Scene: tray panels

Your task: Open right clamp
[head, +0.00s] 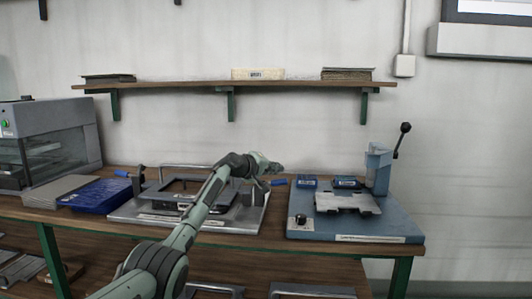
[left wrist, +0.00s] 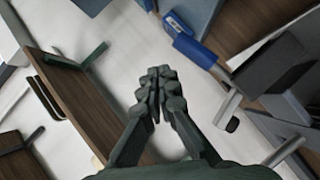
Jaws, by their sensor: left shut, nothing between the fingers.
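A metal fixture plate (head: 140,217) with a dark tray frame (head: 190,188) lies on the bench. The right clamp's blue handle (head: 278,182) sticks out at the fixture's right side, just below my left gripper (head: 274,168). In the left wrist view the blue handle (left wrist: 194,51) lies up and right of my left gripper (left wrist: 157,88), whose fingers are closed together and empty. The gripper looks apart from the handle. The clamp body is partly hidden behind my arm in the head view. The left clamp (head: 137,178) has a blue handle (head: 122,173) pointing left. My right gripper is not in view.
A blue press station (head: 365,226) with a lever (head: 400,142) stands to the right. A blue tray (head: 95,197) and a grey machine (head: 45,140) are at the left. A wall shelf (head: 180,86) runs behind the bench. The bench gap between fixture and press is narrow.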

